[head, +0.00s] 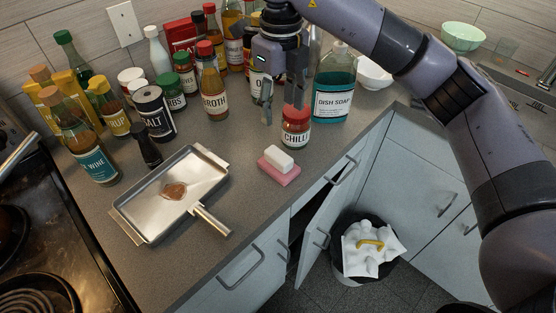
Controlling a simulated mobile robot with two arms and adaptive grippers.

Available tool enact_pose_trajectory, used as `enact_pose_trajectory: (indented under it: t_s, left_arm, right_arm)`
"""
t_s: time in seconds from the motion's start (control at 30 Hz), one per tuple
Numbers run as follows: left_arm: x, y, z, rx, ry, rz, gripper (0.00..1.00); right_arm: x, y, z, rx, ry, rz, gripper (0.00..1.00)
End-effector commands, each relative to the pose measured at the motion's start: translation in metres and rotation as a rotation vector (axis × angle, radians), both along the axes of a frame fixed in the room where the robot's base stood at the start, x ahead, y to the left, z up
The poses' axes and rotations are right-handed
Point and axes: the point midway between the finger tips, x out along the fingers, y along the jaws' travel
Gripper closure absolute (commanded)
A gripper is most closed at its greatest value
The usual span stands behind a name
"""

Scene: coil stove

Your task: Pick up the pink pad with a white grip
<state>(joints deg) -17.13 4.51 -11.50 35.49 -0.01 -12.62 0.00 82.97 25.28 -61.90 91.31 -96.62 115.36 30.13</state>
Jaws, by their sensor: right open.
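The pink pad with a white grip (279,168) lies on the grey counter near its front edge. Its pink base is at the bottom and the white block is on top. My right gripper (281,112) is above and behind the pad, pointing down, with its fingers apart and nothing visible between them. It is close to the red-lidded chilli jar (296,131), which stands just behind the pad. I cannot tell whether a finger touches the jar. My left gripper is not in view.
A metal tray (150,222) with a brown stain and a handle lies left of the pad. The dish soap bottle (333,88) and several bottles and jars crowd the back. A cabinet door (326,222) stands ajar below, beside a bin (347,275). The stove (40,225) is at left.

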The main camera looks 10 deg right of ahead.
Motion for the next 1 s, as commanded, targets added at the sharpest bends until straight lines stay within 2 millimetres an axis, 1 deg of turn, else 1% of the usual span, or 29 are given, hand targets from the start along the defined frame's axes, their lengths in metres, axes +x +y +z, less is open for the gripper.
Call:
enact_pose_trajectory:
  t_s: [0.03,0.2,0.3,0.4,0.57,0.67,0.8,0.9,1.0]
  left_arm:
    - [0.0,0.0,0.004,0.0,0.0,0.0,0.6]
    - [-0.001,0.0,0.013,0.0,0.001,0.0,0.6]
    - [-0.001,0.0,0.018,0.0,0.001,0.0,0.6]
    - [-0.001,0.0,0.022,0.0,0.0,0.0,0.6]
    - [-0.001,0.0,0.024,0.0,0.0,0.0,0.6]
    - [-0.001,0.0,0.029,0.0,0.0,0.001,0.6]
    - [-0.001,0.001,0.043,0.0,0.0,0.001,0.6]
    - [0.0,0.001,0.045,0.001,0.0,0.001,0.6]
    - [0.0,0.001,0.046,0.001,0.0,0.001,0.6]
  right_arm:
    - [-0.001,0.0,-0.012,0.002,0.006,0.001,0.48]
    - [-0.002,0.001,-0.048,0.003,0.007,0.002,0.48]
    - [-0.001,0.001,-0.068,0.004,0.005,0.002,0.48]
    - [-0.001,0.001,-0.084,0.004,0.004,0.003,0.48]
    - [-0.001,0.002,-0.096,0.005,0.001,0.003,0.48]
    - [-0.001,0.002,-0.103,0.004,0.004,0.003,0.48]
    - [-0.003,0.004,-0.123,0.004,0.006,0.004,0.48]
    - [-0.002,0.004,-0.138,0.006,0.004,0.002,0.48]
    - [-0.002,0.004,-0.147,0.006,0.003,0.003,0.48]
